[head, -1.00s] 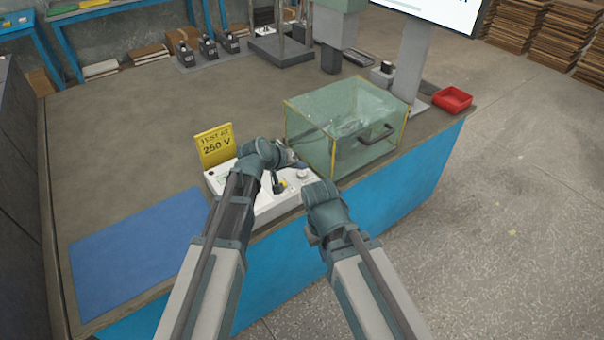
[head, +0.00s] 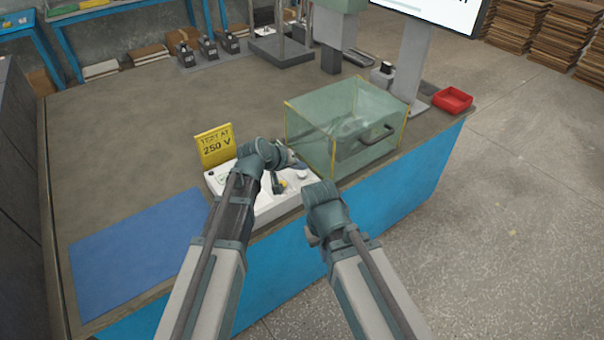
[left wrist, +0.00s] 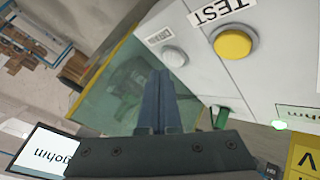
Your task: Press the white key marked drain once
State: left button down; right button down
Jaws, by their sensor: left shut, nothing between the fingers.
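The white tester box (head: 268,207) stands at the table's front edge, partly covered by my left arm. My left gripper (left wrist: 160,73) is shut and empty. Its fingertips appear close below the white key in that view; I cannot tell whether they touch. In the head view the left gripper (head: 298,163) is over the box's right end. My right gripper's fingers cannot be made out.
A clear test chamber (head: 335,130) with yellow edges and a dark handle stands right beside the box. A yellow sign (head: 214,145) reading 250 V stands behind the box. A blue mat (head: 135,255) lies left, a red bin (head: 452,100) at the far right.

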aim_at(300, 176)
pick_arm(q)
jog(key=shift+f, duration=0.2)
dwell(0.4)
jog(key=shift+f+b, duration=0.25)
jog(key=shift+b, duration=0.2)
jog(key=shift+f+b, duration=0.35)
jog(key=shift+b, duration=0.05)
dwell(0.4)
jog(key=shift+r, duration=0.15)
jog(key=shift+r+p, duration=0.7)
jog(key=shift+p, duration=0.15)
notch_tip(300, 176, up, 5)
jog(key=p, duration=0.5)
